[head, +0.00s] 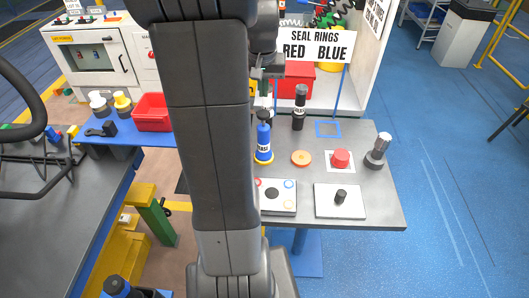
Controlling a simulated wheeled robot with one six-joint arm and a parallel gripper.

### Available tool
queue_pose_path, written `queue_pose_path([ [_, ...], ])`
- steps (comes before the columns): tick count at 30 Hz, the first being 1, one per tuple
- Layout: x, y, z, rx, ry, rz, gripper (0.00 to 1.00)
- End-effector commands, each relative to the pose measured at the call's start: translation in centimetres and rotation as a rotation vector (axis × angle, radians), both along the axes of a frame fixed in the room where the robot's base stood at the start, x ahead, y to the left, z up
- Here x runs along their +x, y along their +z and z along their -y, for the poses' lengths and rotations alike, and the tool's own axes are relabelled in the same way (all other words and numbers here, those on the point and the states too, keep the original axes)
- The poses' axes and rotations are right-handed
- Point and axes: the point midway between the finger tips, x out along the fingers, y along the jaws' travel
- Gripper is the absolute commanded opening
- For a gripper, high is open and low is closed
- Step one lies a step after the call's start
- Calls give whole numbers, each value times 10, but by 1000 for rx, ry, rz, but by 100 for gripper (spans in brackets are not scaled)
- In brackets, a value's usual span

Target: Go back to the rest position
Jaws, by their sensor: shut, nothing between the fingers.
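My arm rises through the middle of the head view and covers part of the table. My gripper (272,88) shows only partly beside the arm, in front of the red bin at the table's back. It is shut with nothing held, above the table and apart from the items on it. The grey table (385,207) carries a blue bottle (263,142), a black cylinder (299,108), an orange disc (301,158), a red round piece (341,158) and a grey knobbed piece (377,150).
A light plate with a black peg (340,196) and a panel with coloured rings (278,206) lie at the table's front. A sign reading SEAL RINGS RED BLUE (318,46) stands behind. A red bin (154,112) is on the left blue shelf. Blue floor (450,180) is open at right.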

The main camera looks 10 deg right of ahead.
Motion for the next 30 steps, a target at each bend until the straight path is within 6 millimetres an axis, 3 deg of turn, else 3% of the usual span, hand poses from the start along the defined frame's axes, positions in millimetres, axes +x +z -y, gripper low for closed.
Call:
queue_pose_path([
  [4,0,17,0,0,0,1,0],
  [17,0,14,0,0,0,0,0],
  [23,0,2,0,0,0,0,0],
  [30,0,-25,0,0,0,0,0],
])
